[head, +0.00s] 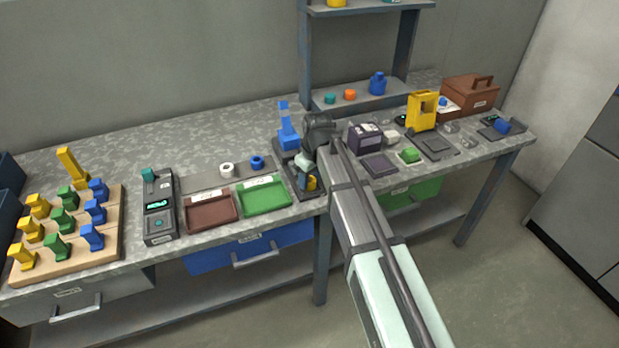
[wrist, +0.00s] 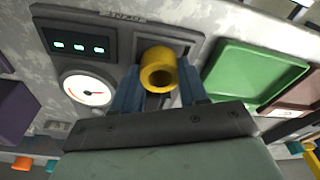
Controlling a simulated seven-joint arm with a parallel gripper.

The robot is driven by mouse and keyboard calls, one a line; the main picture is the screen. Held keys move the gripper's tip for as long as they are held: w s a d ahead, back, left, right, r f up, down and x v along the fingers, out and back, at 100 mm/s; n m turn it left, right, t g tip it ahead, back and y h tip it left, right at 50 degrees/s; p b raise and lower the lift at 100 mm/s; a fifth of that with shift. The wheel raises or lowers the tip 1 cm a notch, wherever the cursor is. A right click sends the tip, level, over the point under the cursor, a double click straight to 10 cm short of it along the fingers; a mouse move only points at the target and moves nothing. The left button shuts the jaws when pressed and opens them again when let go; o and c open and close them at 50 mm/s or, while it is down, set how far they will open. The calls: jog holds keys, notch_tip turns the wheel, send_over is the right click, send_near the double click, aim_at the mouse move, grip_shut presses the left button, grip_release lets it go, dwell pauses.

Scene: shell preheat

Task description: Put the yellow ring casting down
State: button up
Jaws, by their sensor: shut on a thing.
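The yellow ring casting (wrist: 158,72) is a short tube with a round hole. My gripper (wrist: 158,90) is shut on it, with one blue-grey finger on each side. In the head view the casting (head: 312,183) is a small yellow patch by my gripper (head: 308,182), partly hidden by my arm. Both are over a dark grey device (wrist: 115,30) with green lights and a white dial gauge (wrist: 87,92). I cannot tell whether the casting touches the device.
A green tray (head: 241,205) and a brown tray (head: 188,217) lie to the left of the device. A white ring (head: 227,170) and a blue ring (head: 257,162) sit behind them. A blue upright fixture (head: 288,138) stands behind my gripper. A purple-grey box (head: 363,139) is to the right.

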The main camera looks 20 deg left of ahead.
aim_at(314, 191)
jog(key=shift+f, duration=0.1)
jog(key=o, duration=1.1)
jog(key=r, duration=0.4)
jog(key=d+r, duration=0.1)
jog(key=r, duration=0.7)
jog(key=shift+s+d+r, duration=0.1)
jog(key=shift+s+d, duration=0.25)
